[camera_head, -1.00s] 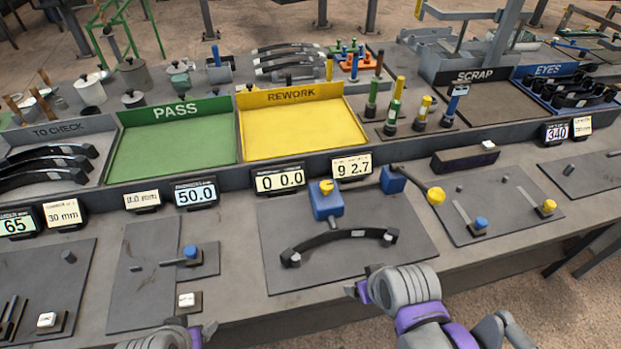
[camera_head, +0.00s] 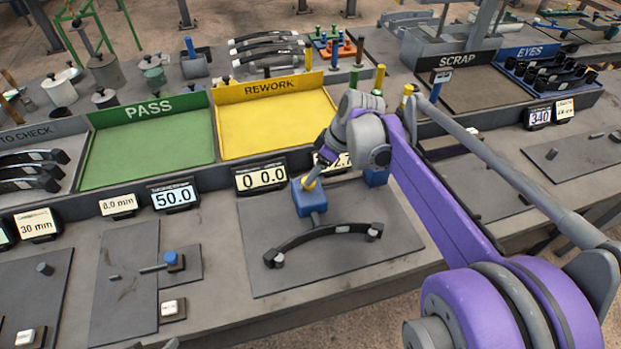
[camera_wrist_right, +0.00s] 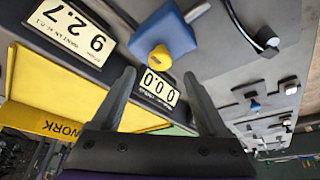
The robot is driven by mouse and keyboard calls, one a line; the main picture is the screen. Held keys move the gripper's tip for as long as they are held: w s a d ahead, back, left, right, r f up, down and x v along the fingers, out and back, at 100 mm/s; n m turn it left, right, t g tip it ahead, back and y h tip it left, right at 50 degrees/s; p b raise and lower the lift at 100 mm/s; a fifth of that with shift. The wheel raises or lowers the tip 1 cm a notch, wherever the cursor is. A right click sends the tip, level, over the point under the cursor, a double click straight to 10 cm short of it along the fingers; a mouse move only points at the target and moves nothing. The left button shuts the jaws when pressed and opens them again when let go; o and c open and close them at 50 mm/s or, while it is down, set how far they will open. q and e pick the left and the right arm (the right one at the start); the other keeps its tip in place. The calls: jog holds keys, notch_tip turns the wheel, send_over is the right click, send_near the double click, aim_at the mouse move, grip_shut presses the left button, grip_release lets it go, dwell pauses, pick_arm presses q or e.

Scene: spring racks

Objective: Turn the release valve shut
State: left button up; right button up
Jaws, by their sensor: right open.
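A yellow knob (camera_head: 309,184) sits on a blue block (camera_head: 310,203) behind the dark curved spring; it looks like the release valve, though no label shows. In the right wrist view the knob (camera_wrist_right: 159,58) is round, and the blue block (camera_wrist_right: 165,28) lies beyond it. My right gripper (camera_wrist_right: 159,76) is open, with its fingertips on either side of the knob in that view. I cannot tell if they touch it. In the head view my right gripper (camera_head: 316,170) is close to the knob, partly covered by its own wrist.
The curved spring (camera_head: 322,239) lies on a grey plate (camera_head: 290,275). Displays stand behind, one reading 0 0.0 (camera_head: 261,179) and one reading 92.7 (camera_wrist_right: 72,29). The yellow REWORK tray (camera_head: 278,125) lies farther back.

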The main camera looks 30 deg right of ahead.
jog(key=x, duration=0.5)
jog(key=shift+f, duration=0.15)
grip_shut()
